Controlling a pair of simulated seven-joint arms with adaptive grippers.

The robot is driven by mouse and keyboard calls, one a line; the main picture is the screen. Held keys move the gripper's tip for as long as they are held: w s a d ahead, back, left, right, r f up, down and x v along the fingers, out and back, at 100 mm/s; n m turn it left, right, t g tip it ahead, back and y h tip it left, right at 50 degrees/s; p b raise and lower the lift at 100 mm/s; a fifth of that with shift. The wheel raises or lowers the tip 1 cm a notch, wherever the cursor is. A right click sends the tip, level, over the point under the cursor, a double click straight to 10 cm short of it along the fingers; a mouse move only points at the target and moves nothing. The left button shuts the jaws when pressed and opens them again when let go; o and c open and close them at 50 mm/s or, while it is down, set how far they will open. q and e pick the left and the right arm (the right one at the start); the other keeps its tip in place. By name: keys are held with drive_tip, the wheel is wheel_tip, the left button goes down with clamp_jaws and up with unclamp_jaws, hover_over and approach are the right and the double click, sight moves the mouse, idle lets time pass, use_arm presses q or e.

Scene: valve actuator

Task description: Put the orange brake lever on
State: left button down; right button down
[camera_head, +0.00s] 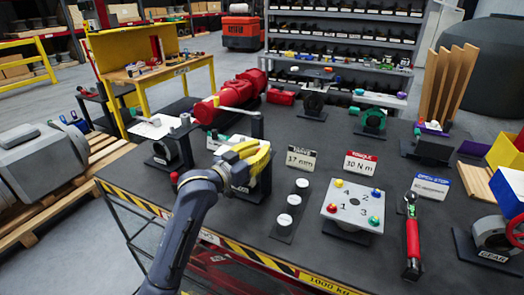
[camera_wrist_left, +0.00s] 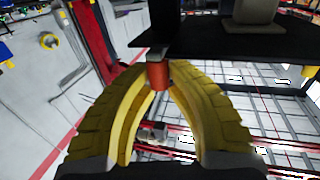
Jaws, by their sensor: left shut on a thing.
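My left gripper (camera_head: 247,157) has yellow fingers and is over the left middle of the dark worktable, at a black stand (camera_head: 262,183). In the left wrist view its fingers (camera_wrist_left: 158,76) close on an orange-red cylindrical piece (camera_wrist_left: 158,75). This looks like the orange brake lever or its grip; most of it is hidden. The piece's upper end meets or lies just under a black part (camera_wrist_left: 158,40), and I cannot tell whether they are joined. In the head view the fingers hide the piece. My right gripper is not in view.
A plate with numbered coloured knobs (camera_head: 352,206) stands right of the gripper, beside a strip with white discs (camera_head: 288,220). A red-handled wrench (camera_head: 412,240) lies further right. Small signs (camera_head: 301,158) stand behind. A red valve body (camera_head: 230,100) lies at the back left.

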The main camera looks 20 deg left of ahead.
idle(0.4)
use_arm(q)
drive_tip(key=c, duration=1.3)
unclamp_jaws()
drive_tip(key=shift+a, duration=0.1)
drive_tip(key=v, duration=1.2)
